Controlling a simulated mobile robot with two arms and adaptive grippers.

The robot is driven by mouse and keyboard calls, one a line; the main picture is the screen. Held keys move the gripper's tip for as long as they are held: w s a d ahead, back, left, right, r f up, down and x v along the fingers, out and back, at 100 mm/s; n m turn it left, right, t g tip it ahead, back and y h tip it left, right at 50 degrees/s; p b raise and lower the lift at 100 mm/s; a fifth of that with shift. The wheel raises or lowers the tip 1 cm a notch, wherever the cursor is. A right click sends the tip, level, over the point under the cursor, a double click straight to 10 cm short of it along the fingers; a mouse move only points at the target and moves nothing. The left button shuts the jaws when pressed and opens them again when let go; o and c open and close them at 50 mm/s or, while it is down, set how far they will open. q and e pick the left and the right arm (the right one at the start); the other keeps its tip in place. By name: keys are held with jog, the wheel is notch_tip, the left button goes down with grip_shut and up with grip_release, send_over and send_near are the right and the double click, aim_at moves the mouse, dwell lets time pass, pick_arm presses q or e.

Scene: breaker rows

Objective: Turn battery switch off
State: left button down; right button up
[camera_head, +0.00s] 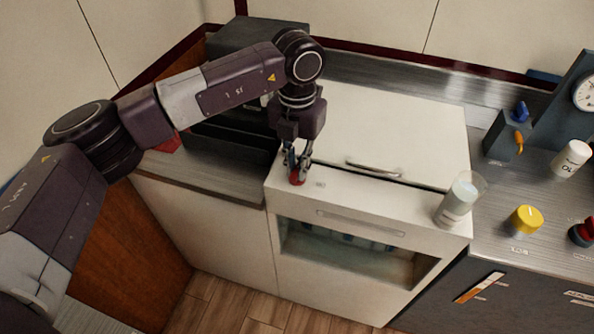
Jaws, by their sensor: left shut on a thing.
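My left gripper (297,170) points down at the front left corner of the white cabinet's top (338,186). It is shut on a small red knob (297,178), which shows just below its fingertips. The fingers hide most of the knob, so how it is turned cannot be told. A small label (319,184) lies right of the knob. My right gripper is not in view.
A clear cup (459,199) stands at the cabinet's front right corner. On the metal counter at right are a yellow knob (526,219), a white bottle (571,159), and a grey box (504,137) with an orange lever. A handled lid (375,167) lies behind the gripper.

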aim_at(297, 169)
pick_arm(q)
jog(key=shift+w+r+n+b, duration=0.1)
jog(key=shift+n+b, duration=0.2)
jog(key=shift+n, duration=0.3)
jog(key=c, duration=2)
grip_release()
jog(key=shift+o, duration=0.2)
notch_tip(297, 169, up, 12)
